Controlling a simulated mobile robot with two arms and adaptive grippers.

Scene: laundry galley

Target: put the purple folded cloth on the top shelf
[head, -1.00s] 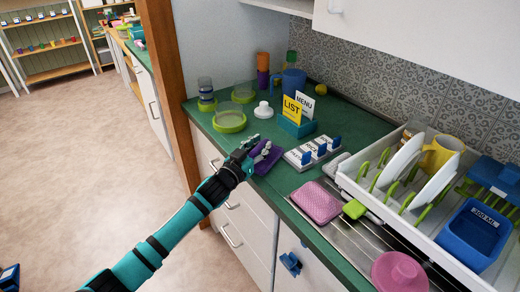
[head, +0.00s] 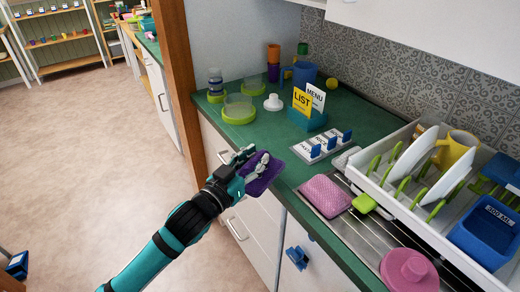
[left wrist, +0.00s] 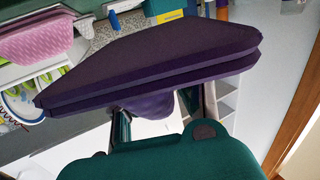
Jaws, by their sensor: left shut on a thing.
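The purple folded cloth (head: 266,178) is held in my left gripper (head: 254,163), at the front edge of the green counter in the head view. In the left wrist view the cloth (left wrist: 150,65) is a thick, dark, layered slab across the picture. The fingers pinch it from below and are partly hidden behind it. A shelving unit (head: 66,63) with wooden boards stands far off at the upper left. Several small items stand on its boards, including its upper one (head: 50,17). I cannot tell whether this is the top shelf meant. My right gripper is not in view.
The green counter (head: 290,172) holds cups, a card holder (head: 307,117), labelled blocks, a pink sponge (head: 325,195) and a white dish rack (head: 405,213). A wooden post (head: 175,70) stands left of the counter. The pale floor (head: 90,150) at left is open.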

